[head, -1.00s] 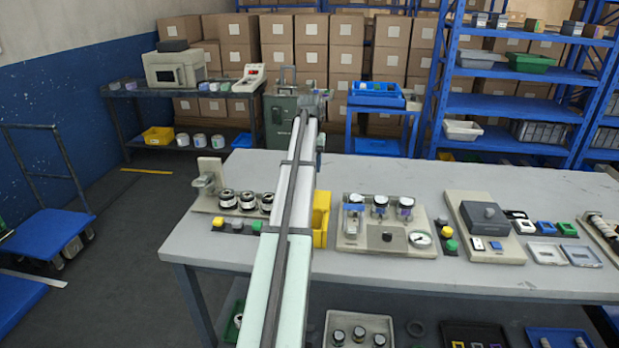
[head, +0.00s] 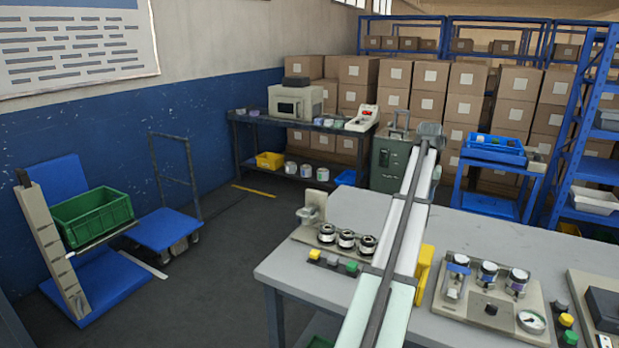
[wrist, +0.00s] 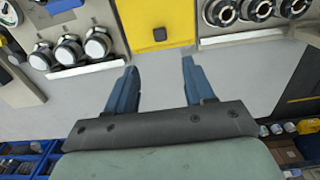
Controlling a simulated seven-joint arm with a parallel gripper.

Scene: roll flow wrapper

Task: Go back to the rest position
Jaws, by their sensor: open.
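My gripper (wrist: 158,85) shows in the wrist view with its two blue fingers apart and nothing between them. The gripper's fingers cannot be made out in the head view.
A fixture with several round parts (head: 346,240) is left of my arm; a gauge panel (head: 490,300) is right. A green crate (head: 92,217) on a blue lift and a blue cart (head: 163,229) stand left. Open floor (head: 220,240) lies between.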

